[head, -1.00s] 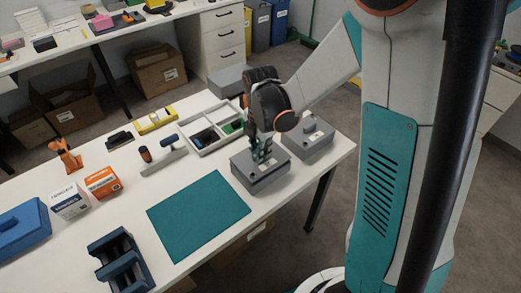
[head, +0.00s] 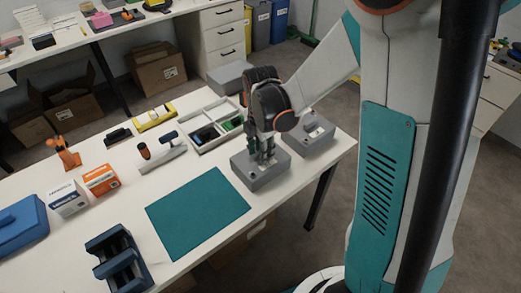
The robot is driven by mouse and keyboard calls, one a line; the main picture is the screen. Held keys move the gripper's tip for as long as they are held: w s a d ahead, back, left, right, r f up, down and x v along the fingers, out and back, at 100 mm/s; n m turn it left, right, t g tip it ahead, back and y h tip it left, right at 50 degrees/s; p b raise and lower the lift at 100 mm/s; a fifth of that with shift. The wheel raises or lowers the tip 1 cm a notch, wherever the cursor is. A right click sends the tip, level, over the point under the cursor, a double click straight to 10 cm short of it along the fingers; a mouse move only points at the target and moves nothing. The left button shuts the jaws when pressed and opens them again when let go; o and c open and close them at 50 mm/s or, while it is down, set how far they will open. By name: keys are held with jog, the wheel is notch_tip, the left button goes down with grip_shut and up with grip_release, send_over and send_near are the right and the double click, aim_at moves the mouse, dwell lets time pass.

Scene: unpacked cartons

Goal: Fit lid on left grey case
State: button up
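The left grey case (head: 258,178) stands near the right end of the white table, beside the teal mat. My gripper (head: 266,160) points straight down at the middle of its top, with the fingertips at or just above the top surface. The fingers and wrist cover part of that top, so I cannot tell whether a lid lies on it or is in the fingers. A second grey case (head: 312,145) stands just behind and to the right, with a pale patch on top. Whether the fingers are closed on anything is too small to tell.
The teal mat (head: 198,213) lies flat and empty to the left. A divided tray (head: 213,140) and a grey box (head: 230,77) are behind my gripper. A dark blue-grey holder (head: 118,262) stands at the front. The table's right edge is close to the cases.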

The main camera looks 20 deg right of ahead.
notch_tip(320, 180, up, 12)
dwell(0.6)
dwell(1.0)
